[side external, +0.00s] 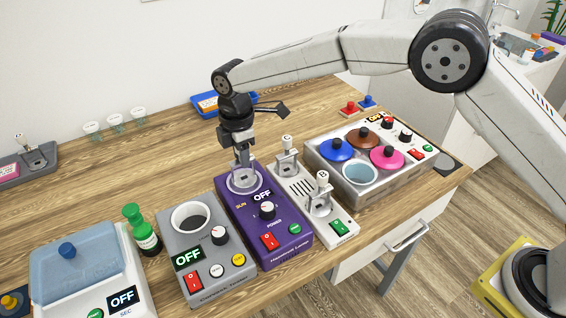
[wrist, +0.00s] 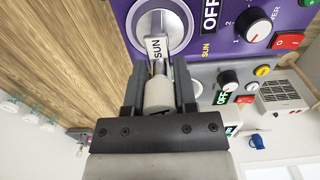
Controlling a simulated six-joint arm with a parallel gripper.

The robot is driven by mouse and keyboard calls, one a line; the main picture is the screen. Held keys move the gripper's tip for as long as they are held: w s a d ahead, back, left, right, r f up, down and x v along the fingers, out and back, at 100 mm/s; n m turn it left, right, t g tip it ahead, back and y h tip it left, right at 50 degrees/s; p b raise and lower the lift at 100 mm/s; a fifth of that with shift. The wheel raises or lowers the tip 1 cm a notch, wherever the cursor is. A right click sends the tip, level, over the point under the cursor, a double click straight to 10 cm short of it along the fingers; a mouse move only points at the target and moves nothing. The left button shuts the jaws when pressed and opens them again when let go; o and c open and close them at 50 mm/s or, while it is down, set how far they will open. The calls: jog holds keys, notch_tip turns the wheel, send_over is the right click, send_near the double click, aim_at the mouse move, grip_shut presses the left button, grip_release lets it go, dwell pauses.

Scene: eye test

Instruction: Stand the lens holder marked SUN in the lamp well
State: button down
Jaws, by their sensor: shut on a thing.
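My gripper (side external: 243,158) points down over the lamp well (side external: 241,187), a pale round ring at the back of the purple lamp box (side external: 288,258). The holder's far end overlaps the round well (wrist: 172,22). I cannot tell whether its foot rests on the well's floor. The lamp box has an OFF display, a knob, a red switch and a green button.
A white rack (side external: 334,222) with two similar holders stands right of the lamp box. A grey box (side external: 215,262) with a round opening is on its left. A heater with coloured lids (side external: 360,172) stands farther right. The wooden table (side external: 135,180) behind is mostly clear.

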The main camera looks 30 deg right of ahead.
aim_at(244, 178)
jog(key=shift+f, duration=2.5)
jog(key=shift+f, duration=0.3)
grip_release()
jog(key=shift+r, duration=0.15)
jog(key=shift+r, duration=2.85)
jog(key=shift+d, duration=0.1)
